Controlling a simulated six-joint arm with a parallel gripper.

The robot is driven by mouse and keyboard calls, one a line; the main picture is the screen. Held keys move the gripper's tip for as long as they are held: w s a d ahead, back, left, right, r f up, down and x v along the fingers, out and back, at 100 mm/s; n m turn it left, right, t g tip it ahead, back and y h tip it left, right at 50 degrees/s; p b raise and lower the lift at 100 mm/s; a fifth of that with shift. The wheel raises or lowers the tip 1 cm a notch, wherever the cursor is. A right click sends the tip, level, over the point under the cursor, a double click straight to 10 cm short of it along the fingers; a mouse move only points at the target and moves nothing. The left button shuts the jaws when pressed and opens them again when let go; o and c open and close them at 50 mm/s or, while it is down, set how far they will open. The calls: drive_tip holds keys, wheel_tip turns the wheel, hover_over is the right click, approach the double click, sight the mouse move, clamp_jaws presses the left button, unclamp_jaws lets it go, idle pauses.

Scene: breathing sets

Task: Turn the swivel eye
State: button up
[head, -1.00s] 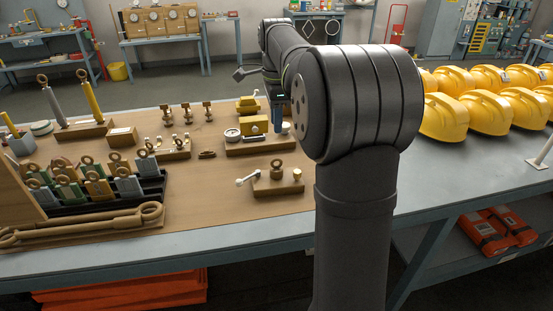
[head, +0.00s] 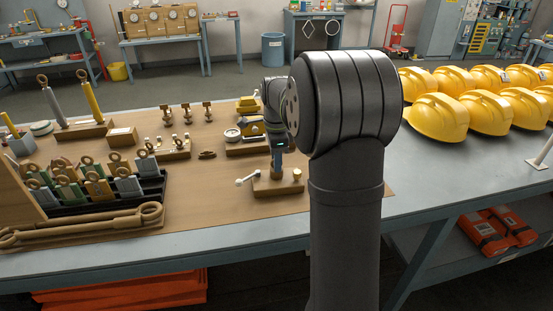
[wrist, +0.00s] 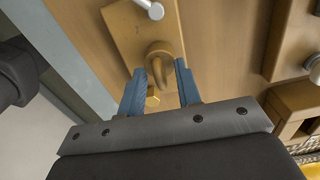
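The swivel eye (wrist: 160,52), a brass-coloured ring fitting, stands on a small wooden block (wrist: 122,32). In the head view the block (head: 284,187) is at the front right of the brown mat, and my gripper (head: 277,165) hides the eye. In the wrist view my gripper (wrist: 160,68) is open, with one blue finger on each side of the eye's lower part. Small gaps seem to show between the fingers and the eye; whether either touches is unclear.
A white-knobbed lever (head: 241,181) sticks out at the block's left. Another wooden block with fittings (head: 247,147) stands close behind. A black rack of several eye fittings (head: 100,203) is at the left. Yellow helmets (head: 438,117) fill the right.

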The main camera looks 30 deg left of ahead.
clamp_jaws()
drive_tip(key=shift+n, duration=0.4)
